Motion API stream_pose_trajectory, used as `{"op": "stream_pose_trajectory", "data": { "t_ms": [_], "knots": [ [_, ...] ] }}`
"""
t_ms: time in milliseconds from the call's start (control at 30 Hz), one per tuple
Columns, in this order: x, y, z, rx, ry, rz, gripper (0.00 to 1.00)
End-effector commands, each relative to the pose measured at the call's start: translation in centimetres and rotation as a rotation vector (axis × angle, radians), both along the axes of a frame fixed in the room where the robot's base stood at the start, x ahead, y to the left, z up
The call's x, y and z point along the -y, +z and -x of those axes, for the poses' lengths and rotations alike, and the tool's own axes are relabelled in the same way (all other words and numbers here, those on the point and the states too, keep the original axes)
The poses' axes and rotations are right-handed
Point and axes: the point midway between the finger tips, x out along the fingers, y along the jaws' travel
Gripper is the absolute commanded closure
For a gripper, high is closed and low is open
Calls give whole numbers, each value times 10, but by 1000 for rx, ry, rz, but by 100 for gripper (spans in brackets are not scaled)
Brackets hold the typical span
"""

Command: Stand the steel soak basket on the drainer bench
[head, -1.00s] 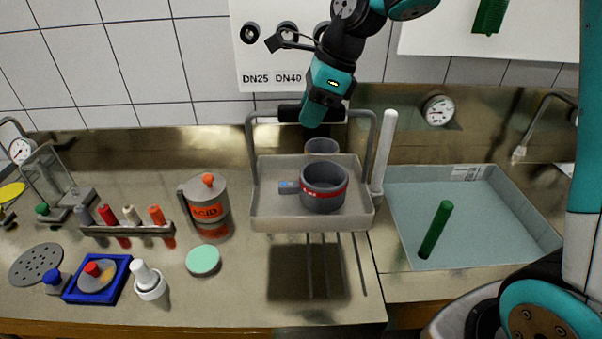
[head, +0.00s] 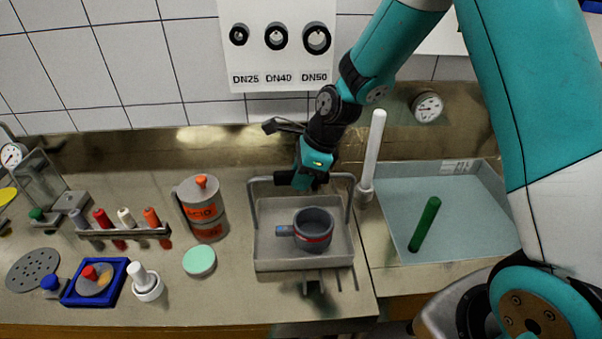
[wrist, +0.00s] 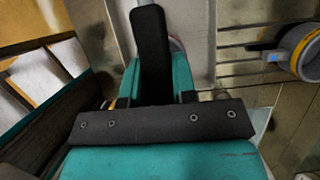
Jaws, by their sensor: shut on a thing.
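The steel soak basket (head: 303,264) is a shallow grey tray with a tall bar handle. My gripper (head: 302,181) is shut on the top bar of the handle at the back of the basket. The basket hangs level, low over the slotted drainer bench (head: 345,301); I cannot tell whether its base touches. A dark grey mould (head: 314,222) with a red band and a blue-tagged side grip sits inside the basket.
An ACID can (head: 203,208) and a mint disc (head: 199,260) are left of the basket. A white cylinder (head: 373,145) stands close on the right, before a pale blue basin (head: 470,215) with a green rod (head: 425,224). Several coloured pegs stand in a rack (head: 125,232).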

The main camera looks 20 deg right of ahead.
Motion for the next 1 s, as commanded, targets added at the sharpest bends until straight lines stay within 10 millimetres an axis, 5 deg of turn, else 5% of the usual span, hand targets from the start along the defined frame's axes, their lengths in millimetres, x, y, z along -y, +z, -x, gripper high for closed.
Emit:
{"op": "stream_pose_trajectory", "data": {
  "t_ms": [233,267,367,733,1000],
  "knots": [
    [0,-3,0,1,0,-1,100],
    [0,-2,0,0,0,0,68],
    [0,-2,0,0,0,0,49],
    [2,6,0,3,-1,0,49],
    [23,55,6,7,-3,0,49]
  ]
}}
